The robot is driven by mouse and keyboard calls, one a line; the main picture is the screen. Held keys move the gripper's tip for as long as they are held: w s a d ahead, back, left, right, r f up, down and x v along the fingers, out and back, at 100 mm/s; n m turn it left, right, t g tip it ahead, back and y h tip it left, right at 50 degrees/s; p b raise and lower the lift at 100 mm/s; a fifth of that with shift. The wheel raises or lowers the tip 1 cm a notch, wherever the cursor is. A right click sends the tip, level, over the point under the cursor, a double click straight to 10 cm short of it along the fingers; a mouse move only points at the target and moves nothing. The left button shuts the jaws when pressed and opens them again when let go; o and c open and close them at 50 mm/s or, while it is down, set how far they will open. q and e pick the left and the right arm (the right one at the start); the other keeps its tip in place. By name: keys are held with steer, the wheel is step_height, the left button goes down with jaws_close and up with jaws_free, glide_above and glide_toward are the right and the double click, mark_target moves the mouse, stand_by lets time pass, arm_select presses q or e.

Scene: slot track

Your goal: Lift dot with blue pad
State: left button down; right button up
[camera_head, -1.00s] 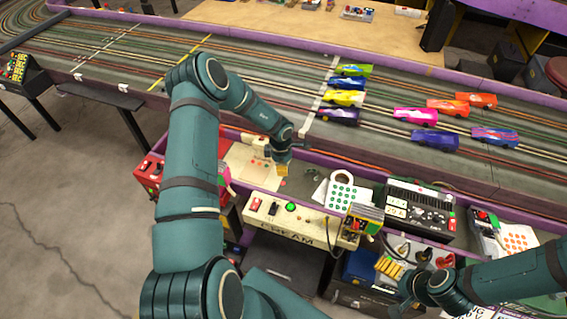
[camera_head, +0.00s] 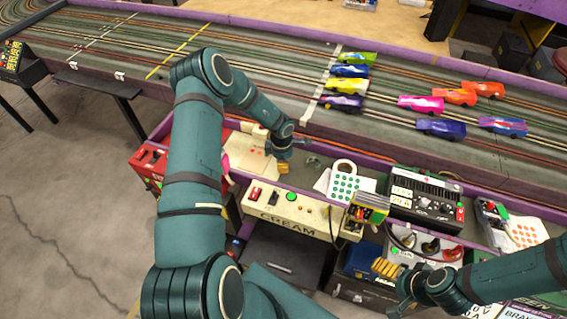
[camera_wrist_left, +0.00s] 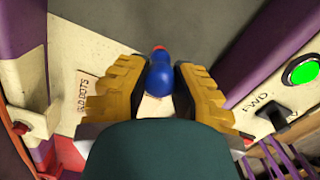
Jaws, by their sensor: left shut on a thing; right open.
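Sheets with green dots (camera_head: 345,186) and orange dots (camera_head: 522,232) lie on the ledge. My right gripper (camera_head: 387,268) is open at the lower right, near the grey lever box.
The cream console (camera_head: 285,218) has red and green buttons. A black control box (camera_head: 425,198) and the grey lever box (camera_head: 435,248) stand to the right. Several toy cars (camera_head: 440,128) sit on the slot track. A label reading "OLD DOTS" (camera_wrist_left: 86,90) is left of the left fingers.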

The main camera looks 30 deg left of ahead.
arm_select(q)
steer(key=shift+f, duration=0.45)
stand_by(0.8)
steer(key=shift+f, duration=0.1)
stand_by(1.6)
step_height(320, 180, up, 5)
steer(key=p, duration=0.5)
steer(key=shift+r+p, duration=1)
steer(key=shift+r, duration=0.1)
